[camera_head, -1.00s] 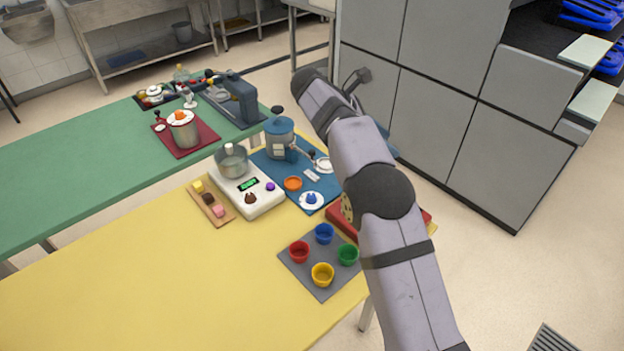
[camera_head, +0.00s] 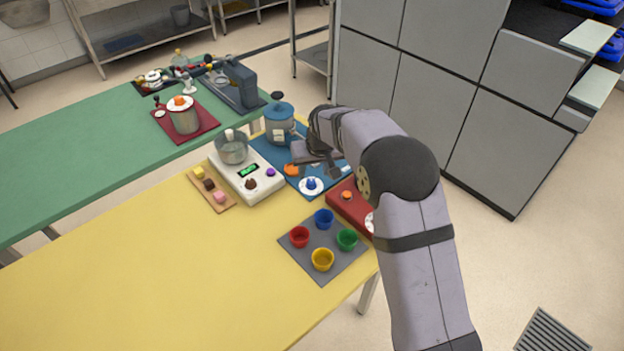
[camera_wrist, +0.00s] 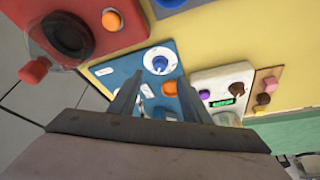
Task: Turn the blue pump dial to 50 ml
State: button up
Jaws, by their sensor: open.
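The blue pump dial (camera_head: 311,184) is a blue knob on a round white disc, at the near end of a blue base plate (camera_head: 292,179). The dial also shows in the wrist view (camera_wrist: 159,63), beyond my fingertips. My gripper (camera_wrist: 156,85) is open with nothing between its fingers. In the head view my gripper (camera_head: 320,163) hangs above the blue plate, just behind the dial, apart from it. An orange button (camera_wrist: 169,89) sits beside the dial. The blue-lidded pump vessel (camera_head: 280,122) stands at the plate's far end. The scale marks are too small to read.
A white scale (camera_head: 249,188) with a metal pot (camera_head: 232,148) stands left of the plate. A red device (camera_head: 351,207) is at the right. A grey mat (camera_head: 322,249) holds several coloured cups in front. The yellow table's left part (camera_head: 130,270) is clear.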

aim_at(311, 182)
jog(key=shift+p+x, duration=1.2)
jog(key=shift+x, duration=2.5)
jog(key=shift+s, duration=0.1)
jog(key=shift+c, duration=0.4)
jog(key=c, duration=0.9)
